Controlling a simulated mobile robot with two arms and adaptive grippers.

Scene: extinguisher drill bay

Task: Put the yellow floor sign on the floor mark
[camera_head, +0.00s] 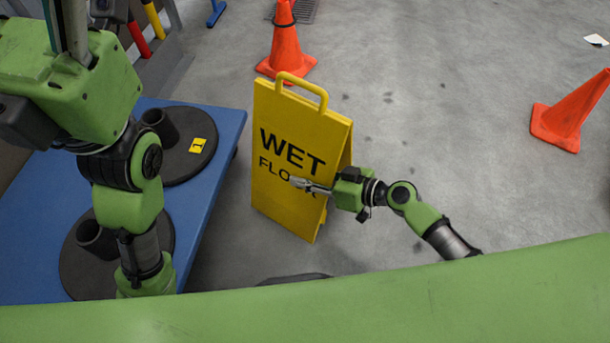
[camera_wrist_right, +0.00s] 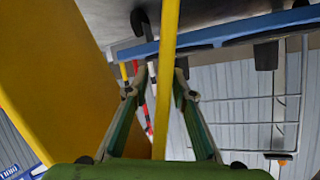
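The yellow floor sign (camera_head: 275,185) is a folding A-shape with a top handle and the words WET FLOOR. It stands upright on the concrete near the middle of the head view. My right gripper (camera_head: 297,182) reaches in from the right, one finger across the front panel. In the right wrist view, the edge of a yellow panel (camera_wrist_right: 165,75) runs between the fingers, which close in on it; the other panel (camera_wrist_right: 50,75) is at left. My left gripper (camera_head: 66,30) points up at the top left, tips out of frame, nothing seen in it. No floor mark shows.
A blue pallet-like platform (camera_head: 225,145) with black round bases (camera_head: 185,160) lies left of the sign. An orange cone (camera_head: 285,45) stands behind it, and another orange cone (camera_head: 570,115) is at far right. The floor between the cones is clear.

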